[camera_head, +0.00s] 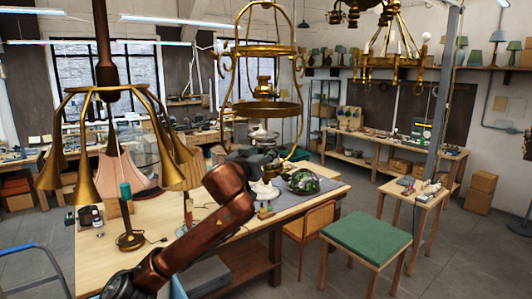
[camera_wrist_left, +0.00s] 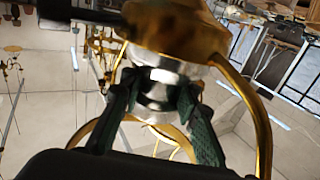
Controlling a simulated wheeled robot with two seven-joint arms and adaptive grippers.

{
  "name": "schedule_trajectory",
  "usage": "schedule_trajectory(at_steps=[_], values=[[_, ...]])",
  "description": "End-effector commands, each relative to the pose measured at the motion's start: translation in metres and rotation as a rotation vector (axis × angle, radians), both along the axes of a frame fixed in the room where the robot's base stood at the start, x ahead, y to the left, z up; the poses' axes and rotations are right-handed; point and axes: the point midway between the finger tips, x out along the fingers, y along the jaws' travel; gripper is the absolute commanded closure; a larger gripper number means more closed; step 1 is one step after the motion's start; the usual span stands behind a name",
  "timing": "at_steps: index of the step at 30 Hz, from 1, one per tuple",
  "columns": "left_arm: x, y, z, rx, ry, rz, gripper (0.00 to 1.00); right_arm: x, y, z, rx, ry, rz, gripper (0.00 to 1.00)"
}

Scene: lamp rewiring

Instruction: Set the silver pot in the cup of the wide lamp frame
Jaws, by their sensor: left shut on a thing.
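The wide lamp frame (camera_head: 283,107) is a tall brass frame with curled arms and a flat ring, hanging in the middle of the head view. My left gripper (camera_head: 263,148) is just below that ring. In the left wrist view its dark green fingers (camera_wrist_left: 160,92) are shut on the shiny silver pot (camera_wrist_left: 158,78), one on each side. The pot shows small and pale in the head view (camera_head: 262,133). A rounded brass part (camera_wrist_left: 180,25) lies against one end of the pot in the wrist view. I cannot tell whether the pot sits in the cup. My right gripper is out of view.
A brass lamp with several cone shades (camera_head: 60,165) hangs at left, near my arm. A green-topped stool (camera_head: 367,236) stands at right. Brass bars (camera_wrist_left: 262,130) curve close around the gripper.

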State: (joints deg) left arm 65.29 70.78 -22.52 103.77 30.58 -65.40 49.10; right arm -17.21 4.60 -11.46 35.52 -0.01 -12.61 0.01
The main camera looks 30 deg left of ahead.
Motion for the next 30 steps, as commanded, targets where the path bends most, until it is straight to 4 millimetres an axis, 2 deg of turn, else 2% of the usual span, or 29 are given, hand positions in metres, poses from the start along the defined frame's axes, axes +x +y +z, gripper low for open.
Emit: schedule_trajectory(at_steps=[9,10,18,26,30], values=[[-0.0006,0.0,0.0,0.0,-0.003,0.0,1.0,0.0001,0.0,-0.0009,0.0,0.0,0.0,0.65],[-0.0006,0.0,0.0,0.0,-0.003,0.0,0.7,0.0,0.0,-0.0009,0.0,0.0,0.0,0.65],[-0.0005,0.0,-0.0001,0.0,-0.003,0.0,0.52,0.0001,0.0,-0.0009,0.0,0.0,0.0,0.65],[0.0001,0.0001,-0.002,0.0,0.001,0.0,0.51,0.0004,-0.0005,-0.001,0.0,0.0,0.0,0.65],[-0.0061,-0.0005,-0.002,0.0,0.001,0.0,0.51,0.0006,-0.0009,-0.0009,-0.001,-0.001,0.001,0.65]])
